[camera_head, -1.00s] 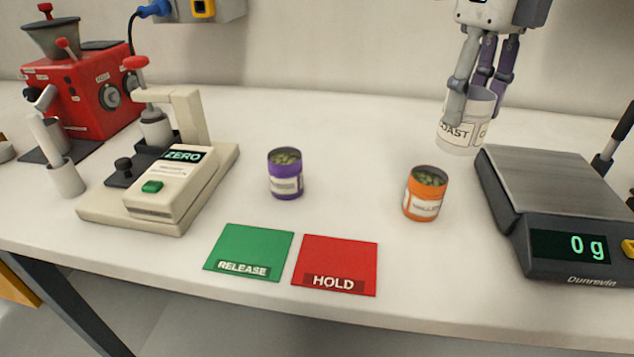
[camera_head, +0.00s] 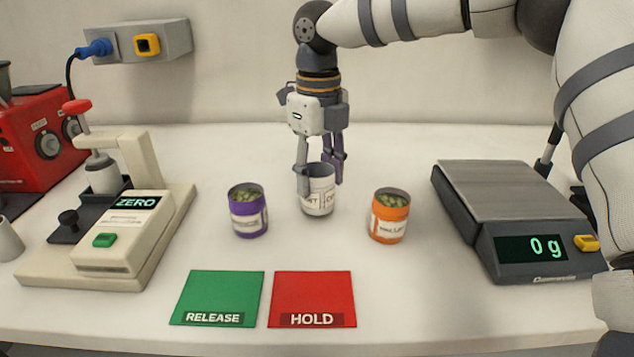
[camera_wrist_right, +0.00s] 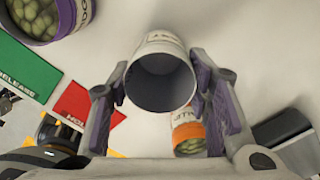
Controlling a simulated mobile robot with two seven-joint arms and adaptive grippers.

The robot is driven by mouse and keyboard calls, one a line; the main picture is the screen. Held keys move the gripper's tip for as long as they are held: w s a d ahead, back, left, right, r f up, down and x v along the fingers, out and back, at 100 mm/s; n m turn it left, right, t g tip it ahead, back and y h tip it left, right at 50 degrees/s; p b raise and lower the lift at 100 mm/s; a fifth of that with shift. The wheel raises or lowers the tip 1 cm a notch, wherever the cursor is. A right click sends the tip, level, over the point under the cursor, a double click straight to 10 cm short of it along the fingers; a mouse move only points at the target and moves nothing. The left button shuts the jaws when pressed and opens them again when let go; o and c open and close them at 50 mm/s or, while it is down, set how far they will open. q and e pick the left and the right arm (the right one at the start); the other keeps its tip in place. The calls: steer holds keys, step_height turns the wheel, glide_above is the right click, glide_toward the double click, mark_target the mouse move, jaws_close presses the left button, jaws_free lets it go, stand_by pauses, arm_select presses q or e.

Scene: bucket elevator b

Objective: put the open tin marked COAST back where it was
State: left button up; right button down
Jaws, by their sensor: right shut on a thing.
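The white open tin (camera_head: 319,203) is between and slightly behind the two coloured tins in the head view. Only part of its label lettering shows there; the label read COAST a second ago. My right gripper (camera_head: 320,185) is shut on it, with fingers on either side of its upper part. In the right wrist view the tin (camera_wrist_right: 160,45) sits upright between the fingers, its mouth facing the camera and its inside dark and seemingly empty. I cannot tell whether its base touches the bench. My left gripper is out of view.
A purple tin (camera_head: 248,213) and an orange tin (camera_head: 389,217), both with green contents, stand on either side. Green RELEASE (camera_head: 218,295) and red HOLD (camera_head: 312,295) mats lie in front. A scale (camera_head: 500,192) reading 0 g is right; a cream press (camera_head: 125,235) is left.

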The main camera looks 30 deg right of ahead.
steer(key=shift+s+d+f, duration=0.1)
steer(key=shift+f, duration=0.75)
steer(key=shift+f, duration=0.1)
steer(key=c, duration=0.8)
jaws_free()
steer(key=shift+f, duration=0.1)
steer(key=shift+c, duration=0.2)
step_height(320, 180, up, 12)
steer(key=shift+r, duration=0.2)
